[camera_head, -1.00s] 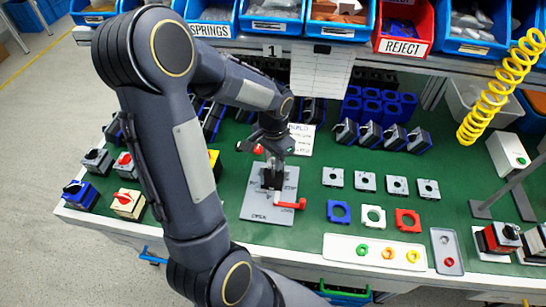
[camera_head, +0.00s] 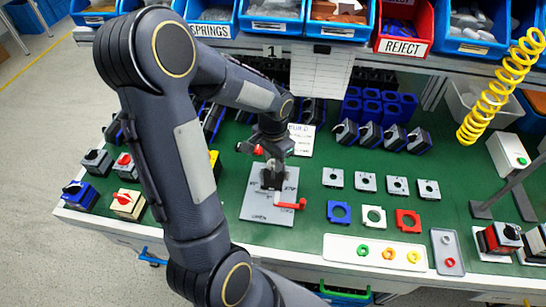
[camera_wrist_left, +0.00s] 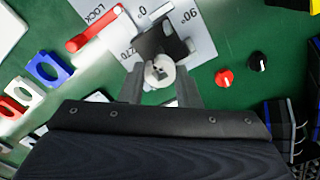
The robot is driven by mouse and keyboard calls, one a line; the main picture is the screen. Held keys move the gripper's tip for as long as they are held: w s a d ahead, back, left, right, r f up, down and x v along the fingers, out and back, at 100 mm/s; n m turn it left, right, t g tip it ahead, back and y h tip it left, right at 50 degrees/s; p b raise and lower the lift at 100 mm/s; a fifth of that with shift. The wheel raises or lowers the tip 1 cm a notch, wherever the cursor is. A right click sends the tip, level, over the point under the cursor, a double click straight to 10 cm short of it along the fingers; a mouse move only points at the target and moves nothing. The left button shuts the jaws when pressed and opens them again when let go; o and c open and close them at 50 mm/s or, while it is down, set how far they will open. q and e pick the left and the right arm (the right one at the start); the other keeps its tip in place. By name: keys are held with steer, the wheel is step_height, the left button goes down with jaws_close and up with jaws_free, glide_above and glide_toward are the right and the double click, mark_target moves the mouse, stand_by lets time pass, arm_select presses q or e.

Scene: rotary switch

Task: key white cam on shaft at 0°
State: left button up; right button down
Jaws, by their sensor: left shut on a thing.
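My left gripper (camera_head: 271,172) is over the grey fixture plate (camera_head: 256,212) on the bench. In the left wrist view its two fingers (camera_wrist_left: 161,90) are shut on the white cam (camera_wrist_left: 160,74), a small round piece with a dark slotted hole. The cam is beside the black block (camera_wrist_left: 160,42) of the fixture, near the printed 0°, 90° and 270 marks. The shaft is hidden or too small to make out, so I cannot tell whether the cam is on it. The red lever (camera_head: 290,205) lies at the plate's right, by LOCK (camera_wrist_left: 103,14). My right gripper is not in view.
A red knob (camera_wrist_left: 225,78) and a black knob (camera_wrist_left: 257,62) lie near the plate. Blue (camera_head: 339,212), white (camera_head: 365,216) and red frames lie to the right, behind a white tray (camera_head: 345,249) with coloured rings. Several switch bodies stand at the back and left.

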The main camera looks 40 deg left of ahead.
arm_select(q)
steer(key=shift+f, duration=0.65)
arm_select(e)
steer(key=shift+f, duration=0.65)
arm_select(q)
steer(key=shift+r+p, duration=0.4)
steer(key=shift+p, duration=0.05)
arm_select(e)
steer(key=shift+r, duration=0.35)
